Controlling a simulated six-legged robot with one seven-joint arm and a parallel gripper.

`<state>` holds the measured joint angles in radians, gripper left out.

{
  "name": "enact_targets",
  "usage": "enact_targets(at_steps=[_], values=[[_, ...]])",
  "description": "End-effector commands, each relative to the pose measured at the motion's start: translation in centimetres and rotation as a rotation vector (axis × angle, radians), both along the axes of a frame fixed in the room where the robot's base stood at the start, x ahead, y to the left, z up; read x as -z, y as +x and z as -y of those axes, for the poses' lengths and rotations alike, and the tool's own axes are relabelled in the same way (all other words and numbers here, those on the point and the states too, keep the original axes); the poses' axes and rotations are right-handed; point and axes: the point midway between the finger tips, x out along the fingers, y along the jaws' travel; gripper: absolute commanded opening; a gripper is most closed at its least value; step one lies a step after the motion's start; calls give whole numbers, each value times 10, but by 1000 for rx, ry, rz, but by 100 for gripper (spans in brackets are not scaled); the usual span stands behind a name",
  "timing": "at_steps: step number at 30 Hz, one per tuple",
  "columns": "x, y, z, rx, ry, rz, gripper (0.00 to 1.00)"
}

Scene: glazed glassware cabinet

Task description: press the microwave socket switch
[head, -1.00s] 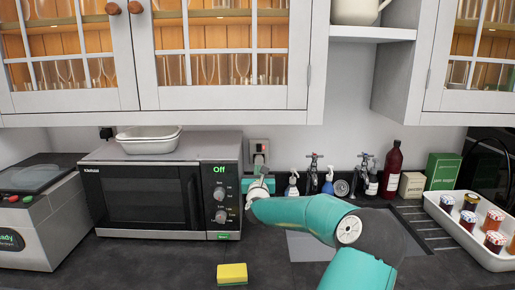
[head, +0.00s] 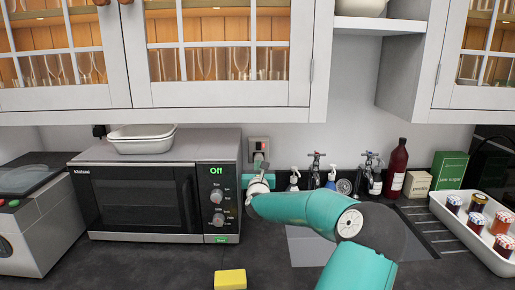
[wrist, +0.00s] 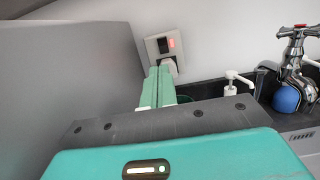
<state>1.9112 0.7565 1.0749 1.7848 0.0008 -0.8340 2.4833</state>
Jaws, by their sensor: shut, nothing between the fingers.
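The socket (head: 251,143) is a grey plate on the wall just right of the microwave (head: 150,195). Its red-lit switch (head: 261,146) is on the upper right of the plate; the wrist view shows the red switch (wrist: 172,43) beside a dark one. A white plug (wrist: 168,65) sits in the plate's lower part. My gripper (head: 258,160) is shut and empty, pointing up at the socket from below. In the wrist view its green fingertips (wrist: 160,70) overlap the plate's lower edge, below the switches. I cannot tell whether they touch the plug. The microwave display reads "Off".
A dark red bottle (head: 396,170), boxes and a white jar tray (head: 470,235) are farther right. A yellow sponge (head: 230,279) lies in front. Glazed cabinets (head: 220,102) hang above.

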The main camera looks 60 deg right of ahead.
Motion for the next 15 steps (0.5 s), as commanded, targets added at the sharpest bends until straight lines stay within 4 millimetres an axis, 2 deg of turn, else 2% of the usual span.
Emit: enact_targets(at_steps=[5,15], values=[[-3,11,17,-1,0,2,0],[-12,38,71,-1,-1,3,0]])
